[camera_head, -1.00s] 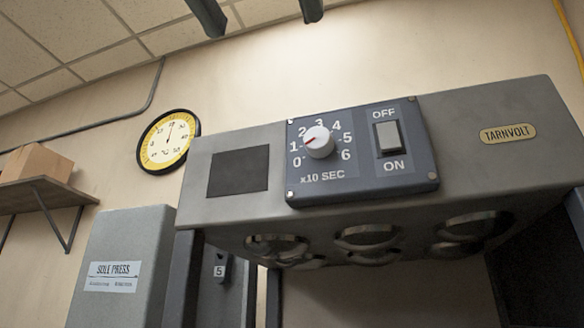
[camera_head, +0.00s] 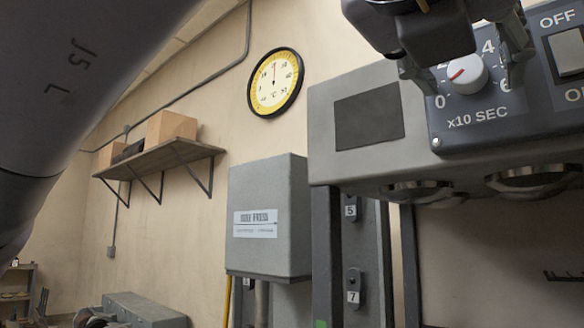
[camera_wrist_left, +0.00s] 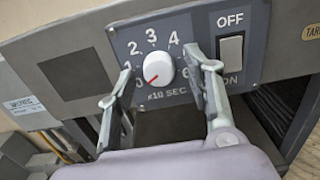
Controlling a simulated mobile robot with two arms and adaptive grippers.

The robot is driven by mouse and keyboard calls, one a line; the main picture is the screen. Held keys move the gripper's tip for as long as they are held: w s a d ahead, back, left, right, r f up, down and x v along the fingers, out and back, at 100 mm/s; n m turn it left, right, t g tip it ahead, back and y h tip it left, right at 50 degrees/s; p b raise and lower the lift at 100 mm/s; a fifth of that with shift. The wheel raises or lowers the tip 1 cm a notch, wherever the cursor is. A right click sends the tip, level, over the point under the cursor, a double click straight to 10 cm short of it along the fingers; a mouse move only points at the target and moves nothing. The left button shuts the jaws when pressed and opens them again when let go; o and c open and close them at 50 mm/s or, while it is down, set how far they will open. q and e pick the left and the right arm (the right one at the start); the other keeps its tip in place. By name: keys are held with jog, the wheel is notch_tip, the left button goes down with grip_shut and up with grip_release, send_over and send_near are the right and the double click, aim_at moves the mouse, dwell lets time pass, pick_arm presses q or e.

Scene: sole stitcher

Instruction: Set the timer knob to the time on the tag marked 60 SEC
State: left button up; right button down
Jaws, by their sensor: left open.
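The timer knob (camera_head: 466,74) is a white dial with a red mark on a dark blue panel labelled x10 SEC, numbered 0 to 6. It also shows in the left wrist view (camera_wrist_left: 158,69), where its red mark points down-left, toward the low end of the scale near 0. My left gripper (camera_head: 472,78) is open in front of the panel, one finger on each side of the knob. In the left wrist view the fingers (camera_wrist_left: 161,68) stand apart with clear gaps to the knob. No tag reading 60 SEC is in view. My right gripper is not in view.
An OFF/ON rocker switch (camera_head: 568,52) sits right of the knob, close to the right finger. A dark blank plate (camera_head: 369,117) is on the left of the machine's front. A grey SOLE PRESS box (camera_head: 268,215), a yellow dial (camera_head: 275,82) and a shelf (camera_head: 160,158) are farther left.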

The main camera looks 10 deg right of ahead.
pick_arm(q)
grip_shut()
dwell(0.7)
